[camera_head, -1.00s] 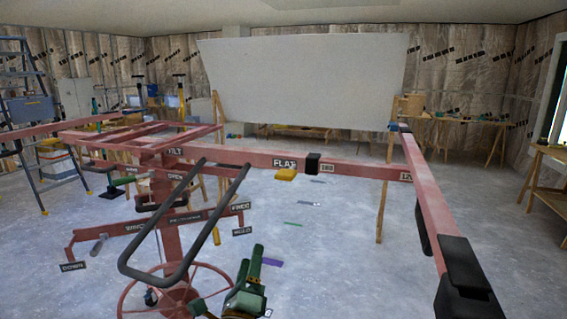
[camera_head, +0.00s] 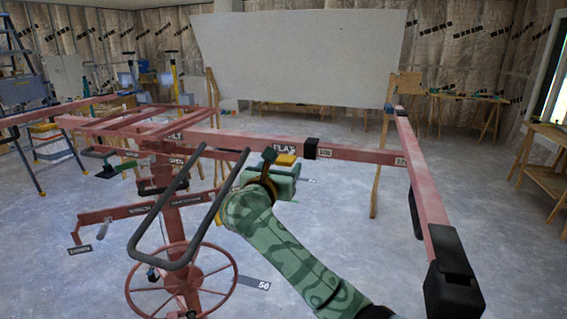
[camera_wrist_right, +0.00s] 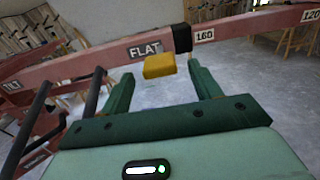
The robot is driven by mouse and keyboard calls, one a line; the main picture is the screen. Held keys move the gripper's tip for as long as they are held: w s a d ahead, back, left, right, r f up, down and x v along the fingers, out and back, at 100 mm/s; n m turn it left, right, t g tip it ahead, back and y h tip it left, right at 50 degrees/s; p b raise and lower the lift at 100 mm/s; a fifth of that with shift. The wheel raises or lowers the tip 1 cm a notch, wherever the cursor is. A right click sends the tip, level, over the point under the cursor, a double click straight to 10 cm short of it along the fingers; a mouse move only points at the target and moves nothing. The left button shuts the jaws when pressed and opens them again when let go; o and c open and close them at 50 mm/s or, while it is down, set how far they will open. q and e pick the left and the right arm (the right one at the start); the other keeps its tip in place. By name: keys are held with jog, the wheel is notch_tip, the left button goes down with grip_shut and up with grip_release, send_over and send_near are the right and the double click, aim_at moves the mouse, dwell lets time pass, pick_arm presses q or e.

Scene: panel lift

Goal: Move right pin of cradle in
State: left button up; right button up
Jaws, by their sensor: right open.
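The red cradle crossbar (camera_head: 350,155) runs across the middle, with a FLAT label and number labels. A yellow block (camera_head: 287,159), perhaps the right pin's grip, sits at its lower edge beside a black collar (camera_head: 311,148). In the wrist view the yellow block (camera_wrist_right: 159,66) lies ahead, between the lines of the two fingers, with the collar (camera_wrist_right: 182,39) above right. My right gripper (camera_wrist_right: 161,82) is open and empty, just short of the yellow block. In the head view the green right gripper (camera_head: 282,172) partly covers the crossbar. My left gripper is not in view.
A black looped handle (camera_head: 185,225) stands left of my right arm, above a red handwheel (camera_head: 180,280). A red side arm with a black end (camera_head: 452,275) reaches forward at right. A large pale panel (camera_head: 300,60) stands behind.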

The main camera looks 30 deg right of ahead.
aim_at(288, 156)
jog(key=shift+x, duration=1.45)
jog(key=c, duration=1.3)
jog(key=b+x, duration=0.2)
jog(key=x, duration=0.1)
jog(key=shift+w+d+f, duration=0.1)
jog(key=shift+w+f, duration=0.05)
grip_shut()
jog(key=o, duration=1.3)
grip_release()
jog(key=v, duration=1.6)
